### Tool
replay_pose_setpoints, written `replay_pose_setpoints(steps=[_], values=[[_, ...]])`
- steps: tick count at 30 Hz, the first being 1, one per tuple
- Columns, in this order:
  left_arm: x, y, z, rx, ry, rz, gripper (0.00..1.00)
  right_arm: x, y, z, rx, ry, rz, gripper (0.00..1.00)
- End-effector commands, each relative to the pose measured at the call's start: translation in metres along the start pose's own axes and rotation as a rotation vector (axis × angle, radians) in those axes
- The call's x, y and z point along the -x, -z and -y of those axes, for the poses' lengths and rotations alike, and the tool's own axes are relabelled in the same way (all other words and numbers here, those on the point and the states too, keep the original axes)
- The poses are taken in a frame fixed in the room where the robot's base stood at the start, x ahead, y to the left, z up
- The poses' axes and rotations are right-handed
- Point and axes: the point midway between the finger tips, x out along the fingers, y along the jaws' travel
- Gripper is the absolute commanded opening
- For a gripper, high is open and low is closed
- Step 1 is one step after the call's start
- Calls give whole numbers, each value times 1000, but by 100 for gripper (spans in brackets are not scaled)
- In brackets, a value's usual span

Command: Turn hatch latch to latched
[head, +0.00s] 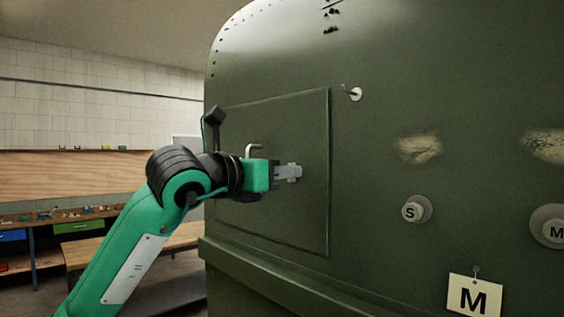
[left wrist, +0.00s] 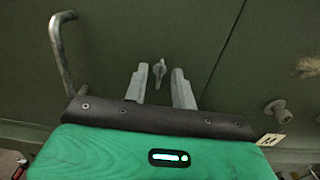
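The hatch (head: 305,130) is a closed dark green panel in the fuselage side. Its latch (left wrist: 159,69) is a small grey turn-piece, seen in the left wrist view close to in line with the fingers' length. My left gripper (head: 296,172) points at the hatch near its right edge; it also shows in the left wrist view (left wrist: 160,76). Its two grey fingers are apart, with the latch showing in the gap between their tips. I cannot tell whether they touch it. In the head view the latch is hidden by the gripper. My right gripper is not in view.
A bent metal handle (left wrist: 62,48) stands out from the hatch left of the gripper. A hook on a white disc (head: 355,94), a knob marked S (head: 410,212) and a hanging M card (head: 474,296) are to the right. A ledge (head: 270,270) runs below; a workbench (head: 70,218) stands behind left.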

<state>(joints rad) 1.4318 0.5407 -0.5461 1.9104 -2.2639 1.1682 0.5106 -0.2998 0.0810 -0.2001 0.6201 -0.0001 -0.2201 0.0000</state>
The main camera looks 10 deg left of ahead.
Motion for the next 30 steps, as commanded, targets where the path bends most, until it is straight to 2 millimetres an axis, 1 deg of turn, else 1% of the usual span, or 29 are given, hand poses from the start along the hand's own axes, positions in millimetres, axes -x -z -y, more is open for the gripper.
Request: replay_pose_setpoints(steps=[9, 11, 13, 23, 30], values=[[-3, 0, 0, 0, 0, 0, 26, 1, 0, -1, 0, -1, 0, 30], [-3, 0, 0, 0, 0, 0, 15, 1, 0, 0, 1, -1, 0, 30], [-3, 0, 0, 0, 0, 0, 1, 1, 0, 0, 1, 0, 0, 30], [-2, 1, 0, -14, 0, 0, 0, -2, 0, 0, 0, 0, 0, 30], [-2, 3, 0, -106, -1, 2, 0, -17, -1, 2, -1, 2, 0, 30]])
